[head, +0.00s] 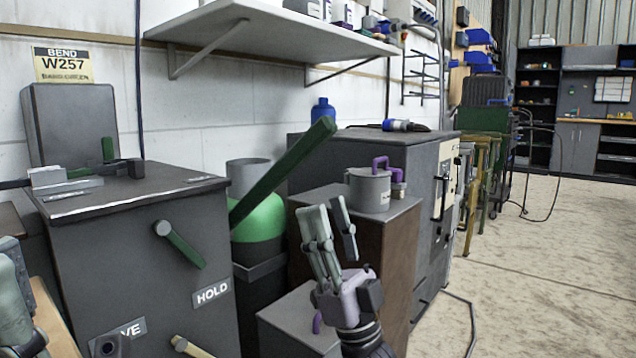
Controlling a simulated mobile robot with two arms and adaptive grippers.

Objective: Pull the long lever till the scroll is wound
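A long dark-green bar (285,170), which looks like the long lever, slants up to the right beside the dark grey cabinet. Its lower end is hidden behind the cabinet's edge. My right gripper (329,205) points upward, below and to the right of the bar's upper end, apart from it in the picture. Its fingers are spread with nothing visible between them. A part of my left gripper (12,300) shows at the left edge, cut off by the frame, so its opening is unclear. I cannot make out a scroll with certainty.
The grey cabinet (130,255) has a short green handle (185,249) and a HOLD label (211,293). A green rounded vessel (260,220) stands behind the bar. A grey mug (369,190) sits on a box beside my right gripper. The floor (560,250) at right is mostly clear.

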